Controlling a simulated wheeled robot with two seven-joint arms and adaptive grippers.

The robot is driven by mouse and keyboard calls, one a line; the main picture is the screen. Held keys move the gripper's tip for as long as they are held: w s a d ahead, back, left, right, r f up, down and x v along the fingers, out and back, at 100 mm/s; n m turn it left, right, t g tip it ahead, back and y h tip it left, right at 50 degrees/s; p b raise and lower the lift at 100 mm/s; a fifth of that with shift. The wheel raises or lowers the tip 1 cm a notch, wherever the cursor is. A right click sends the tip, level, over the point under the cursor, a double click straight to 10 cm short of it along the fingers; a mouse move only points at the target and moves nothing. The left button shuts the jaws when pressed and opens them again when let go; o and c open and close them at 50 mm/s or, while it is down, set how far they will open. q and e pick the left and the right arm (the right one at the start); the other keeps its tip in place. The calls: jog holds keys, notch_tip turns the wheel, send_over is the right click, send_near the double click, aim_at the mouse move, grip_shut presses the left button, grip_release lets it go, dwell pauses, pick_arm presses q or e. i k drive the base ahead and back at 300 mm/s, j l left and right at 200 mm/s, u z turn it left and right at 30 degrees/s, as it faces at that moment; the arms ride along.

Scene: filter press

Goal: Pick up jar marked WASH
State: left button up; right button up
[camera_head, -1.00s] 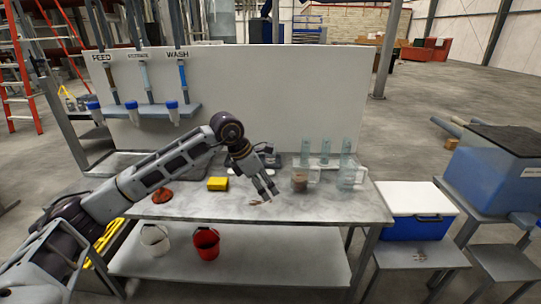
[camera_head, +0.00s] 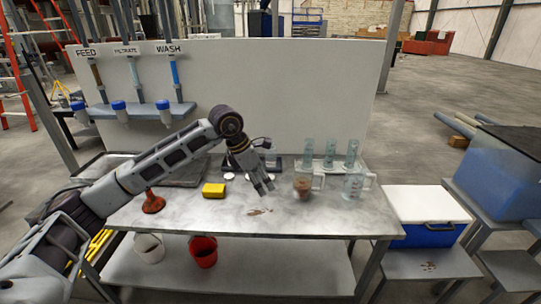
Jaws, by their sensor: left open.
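A row of jars with blue caps hangs at a grey shelf on the left of the white panel. The one (camera_head: 165,114) below the WASH sign (camera_head: 170,48) stands at the right end of the row. Similar jars hang below the FILTRATE sign (camera_head: 126,51) and the FEED sign (camera_head: 86,52). No marking on the jars is legible. My left gripper (camera_head: 262,186) is open and points down over the middle of the bench, well to the right of and below the jars. It appears empty. My right gripper is not in view.
The grey bench (camera_head: 220,212) holds a yellow block (camera_head: 214,190), a red-brown plunger-like thing (camera_head: 153,203), a pitcher with brown contents (camera_head: 303,187), a clear pitcher (camera_head: 353,187) and clear cylinders (camera_head: 330,153). White (camera_head: 149,248) and red (camera_head: 203,252) buckets stand below. The front of the bench top is mostly clear.

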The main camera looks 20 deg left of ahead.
aim_at(270, 156)
jog(key=i+j, duration=0.3)
jog(key=i, duration=0.25)
jog(key=i+j, duration=0.3)
jog(key=i, duration=0.2)
